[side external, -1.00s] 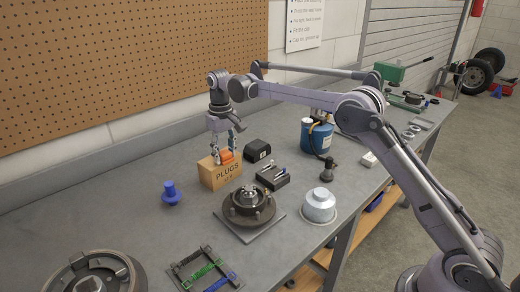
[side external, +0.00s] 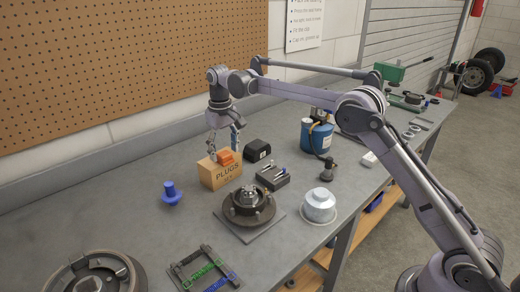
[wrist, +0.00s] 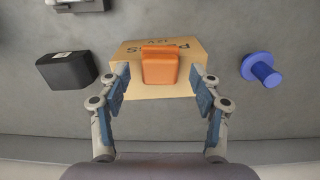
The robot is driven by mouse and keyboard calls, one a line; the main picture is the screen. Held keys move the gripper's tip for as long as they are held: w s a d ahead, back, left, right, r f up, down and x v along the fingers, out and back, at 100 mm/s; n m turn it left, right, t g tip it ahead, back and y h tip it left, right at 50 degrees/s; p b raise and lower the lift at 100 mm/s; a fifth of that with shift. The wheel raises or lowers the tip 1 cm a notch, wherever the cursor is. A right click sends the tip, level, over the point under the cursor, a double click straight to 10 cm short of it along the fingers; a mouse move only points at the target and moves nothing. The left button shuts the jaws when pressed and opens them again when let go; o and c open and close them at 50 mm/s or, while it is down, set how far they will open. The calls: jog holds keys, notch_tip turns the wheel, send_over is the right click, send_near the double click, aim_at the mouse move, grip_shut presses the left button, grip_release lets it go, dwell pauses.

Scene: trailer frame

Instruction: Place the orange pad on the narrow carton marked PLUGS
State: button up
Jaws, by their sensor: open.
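The orange pad (side external: 226,157) rests on top of the narrow tan carton marked PLUGS (side external: 221,176). In the wrist view the pad (wrist: 160,66) lies near the middle of the carton's top (wrist: 125,62). My gripper (side external: 224,151) is open just above the carton, its fingers on either side of the pad. In the wrist view, clear gaps show between the pad and both fingers of my gripper (wrist: 162,92).
A blue flanged plug (side external: 171,194) stands left of the carton, and a black box (side external: 257,151) stands to its right. A hub on a plate (side external: 249,209) and a silver cap (side external: 319,206) sit nearer the front. Bare bench lies left of the blue plug.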

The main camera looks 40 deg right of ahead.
aim_at(224, 154)
notch_tip(224, 154, up, 6)
jog(key=shift+r, duration=0.1)
jog(key=shift+s+r, duration=0.2)
jog(key=shift+r, duration=0.3)
jog(key=s+d+r+t, duration=0.1)
jog(key=s+r+t, duration=0.15)
jog(key=s, duration=0.55)
jog(key=s+d+r+t, duration=0.1)
jog(key=s+d+r, duration=0.1)
jog(key=s+r, duration=0.35)
jog(key=s+f+t, duration=0.2)
jog(key=s+f, duration=0.3)
jog(key=s, duration=0.5)
jog(key=s+d+f+t, duration=0.1)
jog(key=s+f, duration=0.5)
jog(key=s, duration=0.3)
jog(key=shift+s+f+t, duration=0.25)
jog(key=shift+s+t, duration=0.1)
jog(key=shift+o, duration=0.5)
